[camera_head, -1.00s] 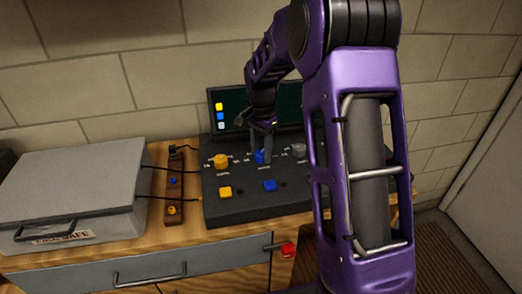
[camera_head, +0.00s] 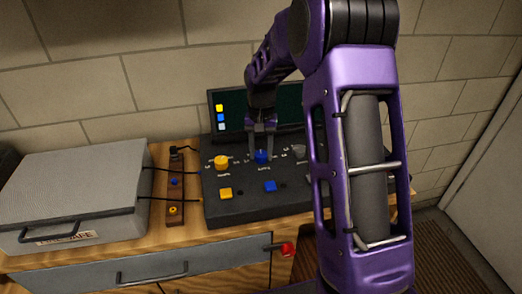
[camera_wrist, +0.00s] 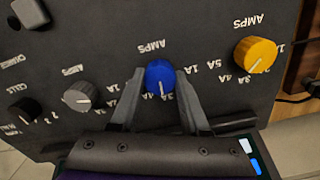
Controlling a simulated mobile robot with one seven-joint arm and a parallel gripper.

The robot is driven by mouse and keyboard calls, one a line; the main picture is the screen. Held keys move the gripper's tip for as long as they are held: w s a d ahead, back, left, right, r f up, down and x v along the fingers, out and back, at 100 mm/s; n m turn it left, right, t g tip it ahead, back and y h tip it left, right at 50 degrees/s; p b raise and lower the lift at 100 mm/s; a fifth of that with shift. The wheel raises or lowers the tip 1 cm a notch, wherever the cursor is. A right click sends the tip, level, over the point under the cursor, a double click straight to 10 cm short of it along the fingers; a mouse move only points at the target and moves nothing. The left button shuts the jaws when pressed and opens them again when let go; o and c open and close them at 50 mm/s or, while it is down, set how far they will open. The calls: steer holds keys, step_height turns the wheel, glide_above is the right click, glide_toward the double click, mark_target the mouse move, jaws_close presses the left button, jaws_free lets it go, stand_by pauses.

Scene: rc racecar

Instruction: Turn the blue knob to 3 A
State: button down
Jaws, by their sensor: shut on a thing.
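The blue knob (camera_head: 261,157) stands on the dark sloped panel (camera_head: 240,206), in the middle of a row of knobs. In the wrist view the blue knob (camera_wrist: 159,75) sits between the two fingers of my gripper (camera_wrist: 159,82), which is shut on it. The fingers point down at the panel in the head view, where my gripper (camera_head: 262,152) is around the knob. The knob's white pointer line points toward the bottom of the wrist picture, near small printed labels. These labels are upside down and partly covered by the fingers, so I cannot tell the exact setting.
A yellow knob (camera_head: 221,162) and a grey knob (camera_head: 299,152) flank the blue one. A yellow button (camera_head: 225,193) and a blue button (camera_head: 270,186) lie in front. A dark screen (camera_head: 232,112) rises behind. A grey case (camera_head: 75,190) stands at left.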

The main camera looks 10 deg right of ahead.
mark_target(261, 154)
steer(key=shift+n, duration=0.5)
steer(key=shift+c, duration=1.9)
jaws_free()
step_height(261, 154, up, 18)
steer(key=shift+f+p, duration=0.25)
steer(key=shift+p, duration=0.15)
